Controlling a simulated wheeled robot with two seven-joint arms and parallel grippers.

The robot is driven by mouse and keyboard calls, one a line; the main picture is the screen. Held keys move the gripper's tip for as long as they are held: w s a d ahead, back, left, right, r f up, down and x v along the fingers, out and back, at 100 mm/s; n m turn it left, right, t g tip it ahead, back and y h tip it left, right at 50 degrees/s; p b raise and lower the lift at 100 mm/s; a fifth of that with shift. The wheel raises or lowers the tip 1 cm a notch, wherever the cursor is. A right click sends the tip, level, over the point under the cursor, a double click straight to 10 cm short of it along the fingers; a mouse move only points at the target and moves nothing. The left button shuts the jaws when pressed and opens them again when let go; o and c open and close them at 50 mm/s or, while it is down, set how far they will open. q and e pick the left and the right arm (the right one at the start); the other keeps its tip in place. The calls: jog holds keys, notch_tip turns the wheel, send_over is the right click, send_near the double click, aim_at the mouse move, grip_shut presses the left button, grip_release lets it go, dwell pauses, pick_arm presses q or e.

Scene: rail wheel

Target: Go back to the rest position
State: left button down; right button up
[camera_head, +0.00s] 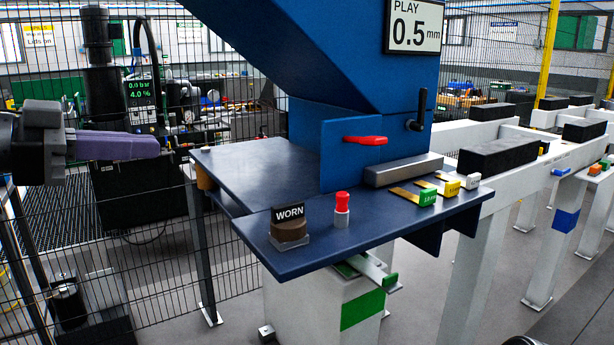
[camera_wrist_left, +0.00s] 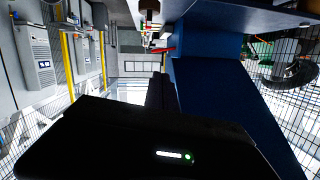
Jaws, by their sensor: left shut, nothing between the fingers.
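My left gripper (camera_head: 158,146) comes in from the left edge in the head view, with purple-grey fingers closed together and nothing between them. It is in the air to the left of the blue bench top and apart from it. In the left wrist view, the dark gripper body (camera_wrist_left: 150,145) fills the lower middle, with a small green light on it. My right gripper does not show in either view.
The blue bench (camera_head: 262,172) carries a WORN block (camera_head: 290,226), a red-topped piece (camera_head: 342,208), coloured tags (camera_head: 428,198) and a red lever (camera_head: 366,140). A mesh fence (camera_head: 170,260) and a dark machine (camera_head: 105,100) stand behind. White rail supports (camera_head: 465,270) stand right.

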pick_arm(q)
jog(key=w+a+f+n+t+y, duration=0.25)
jog(key=w+f+n+y, duration=0.35)
jog(key=w+f+n, duration=0.75)
jog(key=w+d+f+n+g+y+p, duration=0.1)
jog(key=w+d+f+y+p, duration=0.1)
jog(key=f, duration=1.3)
jog(key=w+d+f+g+y+p, duration=0.1)
jog(key=w+d+f+g, duration=0.1)
jog(key=f, duration=1.3)
jog(key=s+d+f+g+p, duration=0.1)
jog(key=s+d+f, duration=0.2)
jog(key=s+f, duration=0.35)
jog(key=s+d+f+g+p, duration=0.2)
jog(key=s+d+f, duration=0.1)
jog(key=f, duration=0.7)
jog(key=s+d+f+g+p, duration=0.1)
jog(key=s+d+f+g, duration=0.1)
jog(key=s, duration=0.6)
jog(key=s+d+f+g+p, duration=0.1)
jog(key=s+d+f, duration=0.1)
jog(key=s+f, duration=0.3)
jog(key=s+d+f+g+h+p, duration=0.1)
jog(key=s+d+f+g, duration=0.1)
jog(key=s, duration=0.9)
notch_tip(320, 180, down, 2)
jog(key=shift+s+d+f+g, duration=0.1)
jog(key=shift+s+d+g, duration=0.3)
jog(key=shift+d, duration=0.1)
